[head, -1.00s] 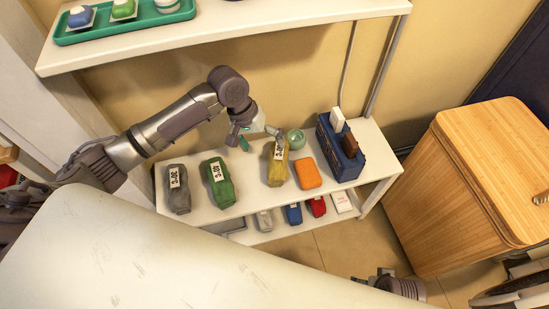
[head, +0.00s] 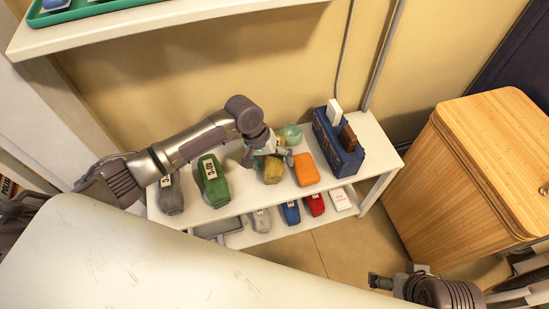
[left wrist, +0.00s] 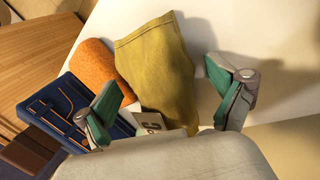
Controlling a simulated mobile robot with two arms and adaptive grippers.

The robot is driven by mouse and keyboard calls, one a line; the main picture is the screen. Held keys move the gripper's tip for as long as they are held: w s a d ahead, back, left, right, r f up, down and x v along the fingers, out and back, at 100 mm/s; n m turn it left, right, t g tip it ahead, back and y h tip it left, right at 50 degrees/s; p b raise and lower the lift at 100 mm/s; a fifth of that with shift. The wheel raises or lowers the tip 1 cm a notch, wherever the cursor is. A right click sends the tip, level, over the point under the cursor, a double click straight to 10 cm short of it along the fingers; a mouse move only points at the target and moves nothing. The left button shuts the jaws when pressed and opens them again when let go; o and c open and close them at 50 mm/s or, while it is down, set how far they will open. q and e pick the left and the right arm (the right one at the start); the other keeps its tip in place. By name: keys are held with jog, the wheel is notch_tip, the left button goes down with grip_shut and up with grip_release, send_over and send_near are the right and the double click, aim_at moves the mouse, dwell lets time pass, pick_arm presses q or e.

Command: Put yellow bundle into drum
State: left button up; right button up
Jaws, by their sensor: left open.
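The yellow bundle (head: 272,172) lies on the white shelf between the green bundle and the orange bundle. My left gripper (head: 268,155) is open just over the back part of it, hiding much of its label. In the left wrist view the yellow bundle (left wrist: 155,65) lies between the spread green-tipped fingers (left wrist: 165,88), with clear gaps at the tips; its label shows partly near the palm. I cannot tell whether a finger touches it. My right gripper (head: 381,283) shows small at the bottom right, its jaws unclear. No drum opening is visible.
Grey (head: 171,194) and green (head: 213,182) bundles lie left of the yellow one. The orange bundle (head: 306,170) is close on its right, then a dark blue box (head: 337,145). A pale green bowl (head: 291,134) stands behind. A white surface (head: 150,255) fills the foreground.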

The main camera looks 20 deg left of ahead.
pick_arm(q)
jog(key=c, duration=1.4)
jog(key=shift+r, duration=0.15)
